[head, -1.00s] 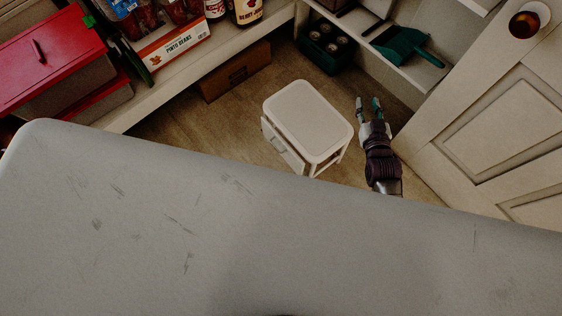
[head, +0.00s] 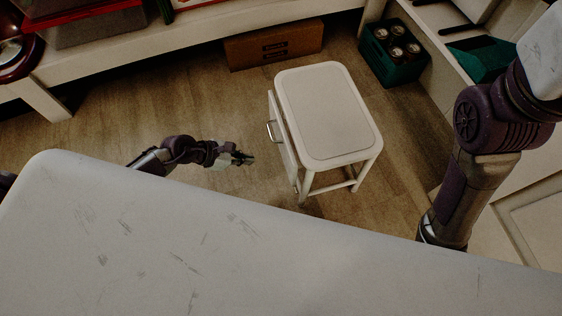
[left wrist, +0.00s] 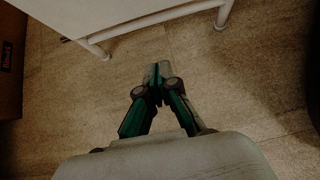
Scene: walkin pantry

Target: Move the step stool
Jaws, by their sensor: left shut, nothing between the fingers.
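The white step stool (head: 325,110) stands upright on the wooden floor in the middle of the head view. A panel with a metal handle (head: 272,131) is on its left side. My left gripper (head: 248,157) is left of the stool, pointing toward it, and looks apart from it. In the left wrist view the gripper (left wrist: 157,72) is shut and empty, with the stool's underside edge and legs (left wrist: 222,16) beyond the fingertips. My right arm stands raised at the right of the head view, and its fingers are out of the picture.
A cardboard box (head: 275,45) sits under the low shelf (head: 150,48) at the back. A green crate of cans (head: 393,52) stands on the floor behind the stool, to the right. A door (head: 530,225) is at the lower right.

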